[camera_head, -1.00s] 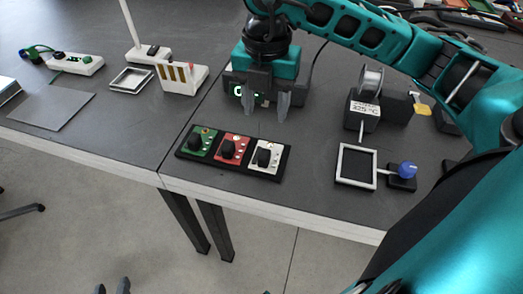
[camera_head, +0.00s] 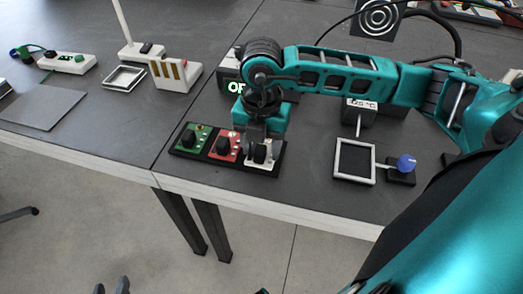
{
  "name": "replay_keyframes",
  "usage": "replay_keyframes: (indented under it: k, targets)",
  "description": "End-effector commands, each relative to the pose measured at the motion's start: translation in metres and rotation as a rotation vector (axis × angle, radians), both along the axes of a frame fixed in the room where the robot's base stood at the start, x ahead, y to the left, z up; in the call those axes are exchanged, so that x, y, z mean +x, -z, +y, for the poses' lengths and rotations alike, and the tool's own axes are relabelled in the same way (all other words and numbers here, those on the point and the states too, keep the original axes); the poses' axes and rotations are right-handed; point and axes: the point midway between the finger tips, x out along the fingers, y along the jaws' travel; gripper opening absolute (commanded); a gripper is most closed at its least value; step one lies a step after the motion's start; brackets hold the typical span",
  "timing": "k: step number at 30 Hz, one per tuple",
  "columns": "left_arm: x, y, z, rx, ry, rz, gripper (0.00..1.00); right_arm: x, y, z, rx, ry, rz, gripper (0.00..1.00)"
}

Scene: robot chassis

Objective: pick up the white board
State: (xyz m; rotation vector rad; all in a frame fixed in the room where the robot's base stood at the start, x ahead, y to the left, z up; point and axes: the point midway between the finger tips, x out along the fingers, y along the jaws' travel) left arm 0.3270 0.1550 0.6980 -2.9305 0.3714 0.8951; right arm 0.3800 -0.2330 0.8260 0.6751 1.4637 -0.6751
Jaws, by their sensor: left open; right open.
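The white board (camera_head: 264,163) with a black knob sits in the right slot of a black tray (camera_head: 215,162), beside a red board (camera_head: 224,146) and a green board (camera_head: 193,139). My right gripper (camera_head: 262,156) points down over the white board, open, with its fingers around the knob area. The gripper covers much of the board, and I cannot tell whether the fingers touch it. My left gripper (camera_head: 111,288) shows only as two dark, spaced fingertips at the bottom edge, open and empty, far from the tray.
A square white frame (camera_head: 355,161) and a blue knob (camera_head: 405,163) stand right of the tray. A lit display box (camera_head: 236,88) is behind the arm. A white holder (camera_head: 175,75), a small frame (camera_head: 124,78) and a grey plate (camera_head: 43,106) lie left. The table's front edge is close to the tray.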

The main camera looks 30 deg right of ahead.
Motion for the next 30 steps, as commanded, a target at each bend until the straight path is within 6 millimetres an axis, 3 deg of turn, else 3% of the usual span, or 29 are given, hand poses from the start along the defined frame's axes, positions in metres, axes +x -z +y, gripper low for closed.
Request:
replay_keyframes:
  k: [4, 21, 30]
  targets:
    - [0.0003, -0.0004, -0.0002, 0.000, 0.000, -0.001, 0.43, 0.0002, -0.0004, 0.0001, 0.000, 0.000, 0.000, 0.53]
    - [-0.0001, 0.0020, 0.0010, 0.002, -0.002, 0.002, 0.43, 0.0003, -0.0009, 0.0001, 0.001, 0.000, -0.001, 0.00]
    - [-0.0001, 0.0017, 0.0018, 0.003, -0.003, 0.001, 0.43, 0.0005, -0.0029, 0.0002, 0.000, 0.000, -0.001, 0.00]
